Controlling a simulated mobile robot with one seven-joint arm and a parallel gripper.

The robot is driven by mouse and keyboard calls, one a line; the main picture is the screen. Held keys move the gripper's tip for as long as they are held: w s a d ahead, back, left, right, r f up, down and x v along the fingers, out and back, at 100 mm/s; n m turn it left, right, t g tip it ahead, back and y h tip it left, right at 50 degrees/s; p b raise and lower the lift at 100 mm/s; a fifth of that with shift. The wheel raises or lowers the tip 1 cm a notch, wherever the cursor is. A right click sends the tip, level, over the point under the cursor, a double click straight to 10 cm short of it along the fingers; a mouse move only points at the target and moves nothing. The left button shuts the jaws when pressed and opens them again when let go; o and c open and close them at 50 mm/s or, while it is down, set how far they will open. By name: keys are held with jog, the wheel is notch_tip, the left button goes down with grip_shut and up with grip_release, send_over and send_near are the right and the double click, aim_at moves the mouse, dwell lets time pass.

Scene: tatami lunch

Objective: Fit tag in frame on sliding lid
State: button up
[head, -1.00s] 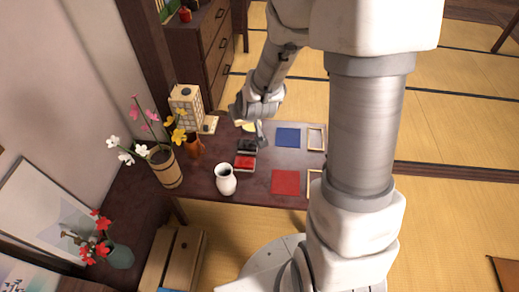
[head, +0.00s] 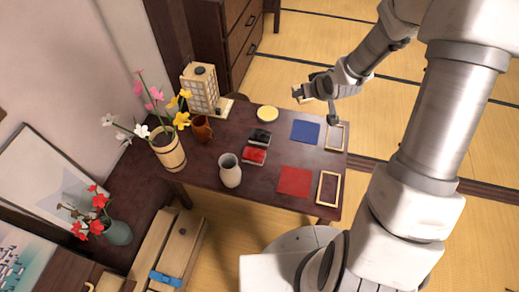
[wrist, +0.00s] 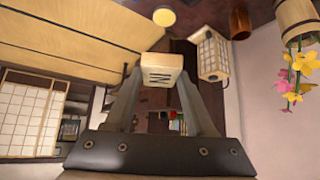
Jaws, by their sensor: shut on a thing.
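My gripper (wrist: 160,85) is shut on a small pale wooden tag (wrist: 162,71) with a dark letter-like mark on its face, seen in the wrist view.
A flower bucket (head: 169,154) stands left.

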notch_tip(320, 180, down, 14)
jog(key=w+d+n+y+b, duration=0.2)
jog(key=n+b, duration=0.1)
jog(key=b, duration=0.3)
jog(key=n+g+y+b, duration=0.2)
jog(key=n+g+b, duration=0.1)
jog(key=n+b, duration=0.25)
send_near(274, 154)
jog(key=w+a+b, duration=0.1)
jog(key=b, duration=0.1)
jog(key=w+a+b, duration=0.1)
jog(key=b, duration=0.1)
jog(key=shift+a+f+m, duration=0.2)
jog(key=shift+a+m, duration=0.05)
jog(key=shift+m, duration=0.1)
jog(key=shift+f+b, duration=1.2)
jog(key=shift+f, duration=0.8)
jog(key=shift+f, duration=0.1)
jog(key=o, duration=1.3)
